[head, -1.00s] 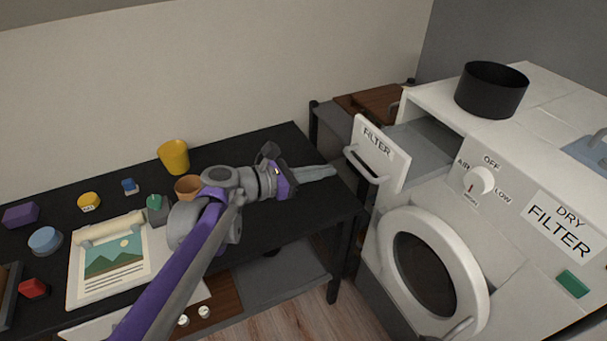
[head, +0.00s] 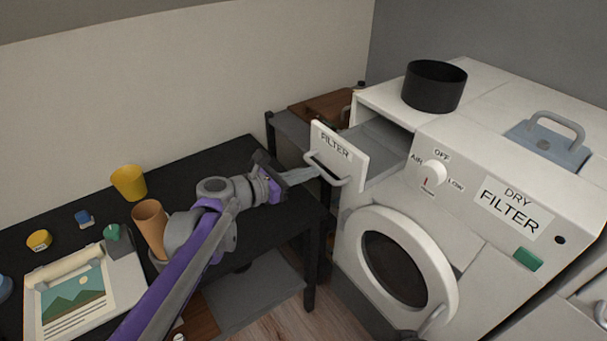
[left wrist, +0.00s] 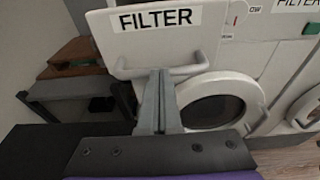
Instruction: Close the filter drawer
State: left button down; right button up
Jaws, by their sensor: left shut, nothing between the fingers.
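The filter drawer (head: 338,152) stands pulled out of the white dryer (head: 470,140), its white front labelled FILTER with a grey bar handle below the label. The open slot shows behind the front. My left gripper (head: 312,173) is shut and empty, its fingertips close to the drawer's handle. In the left wrist view the drawer front (left wrist: 155,38) fills the upper middle and the shut fingers (left wrist: 158,100) point at the handle bar. Whether they touch it I cannot tell. My right gripper is not in view.
A black table (head: 225,165) lies under my left arm, with a yellow cup (head: 129,183), a tan cup (head: 149,222) and a picture sheet on it. A black pot (head: 434,86) stands on the dryer. The dryer's round door (head: 450,285) is below the drawer.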

pick_arm(q)
jog(key=r+x, duration=0.1)
jog(key=x, duration=0.3)
jog(key=r+x, duration=0.1)
jog(key=x, duration=0.4)
jog(key=r+p+x, duration=0.1)
jog(key=x, duration=0.4)
jog(key=shift+w+d, duration=0.2)
jog(key=shift+d, duration=0.3)
jog(key=shift+r, duration=0.1)
